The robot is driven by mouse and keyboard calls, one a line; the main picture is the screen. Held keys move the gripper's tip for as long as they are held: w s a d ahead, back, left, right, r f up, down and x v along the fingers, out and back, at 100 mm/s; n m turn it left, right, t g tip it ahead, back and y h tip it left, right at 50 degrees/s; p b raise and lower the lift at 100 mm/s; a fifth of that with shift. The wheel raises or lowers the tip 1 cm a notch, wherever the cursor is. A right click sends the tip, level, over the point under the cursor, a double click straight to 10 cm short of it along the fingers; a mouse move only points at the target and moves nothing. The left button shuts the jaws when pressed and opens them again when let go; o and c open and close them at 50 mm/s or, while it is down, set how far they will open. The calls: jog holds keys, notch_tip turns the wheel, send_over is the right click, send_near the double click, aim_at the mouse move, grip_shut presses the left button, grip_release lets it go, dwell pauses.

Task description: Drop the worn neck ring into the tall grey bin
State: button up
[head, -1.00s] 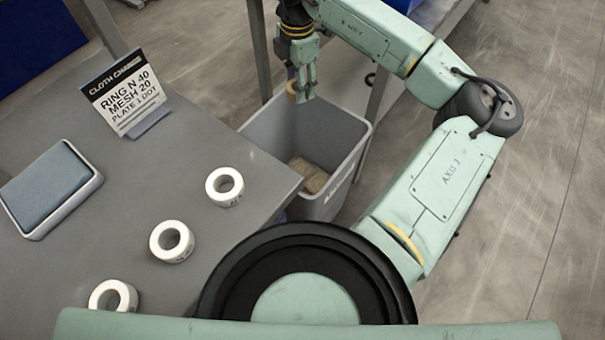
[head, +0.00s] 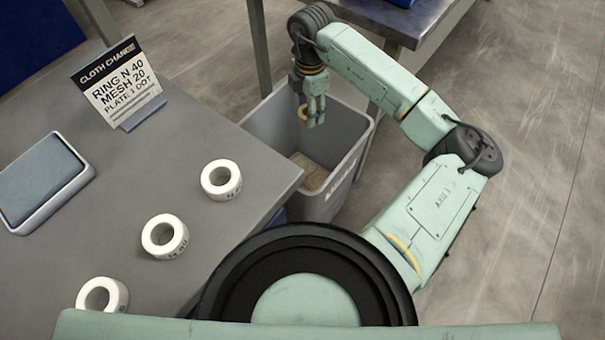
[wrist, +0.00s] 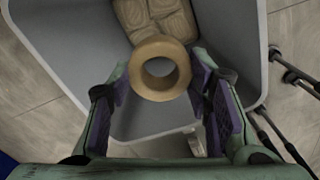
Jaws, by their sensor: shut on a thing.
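The worn neck ring (wrist: 160,50) is tan, and my gripper (wrist: 162,85) is shut on it. In the head view the ring (head: 302,114) shows at the fingertips of my gripper (head: 310,112), which points down. The tall grey bin (head: 345,143) stands on the floor by the table's right end. My gripper and the ring are over the bin's open mouth. In the wrist view the bin (wrist: 55,50) spreads below the ring, with brownish folded stuff (wrist: 155,15) at its bottom.
The grey table (head: 200,120) holds several white rings (head: 221,179) in a row, a sign (head: 118,80) and a blue-grey pad (head: 42,182). Another table with metal legs (head: 380,112) stands behind the bin. Open floor lies to the right.

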jog(key=o, duration=1.2)
notch_tip(320, 180, up, 12)
jog(key=shift+r, duration=0.1)
dwell(0.3)
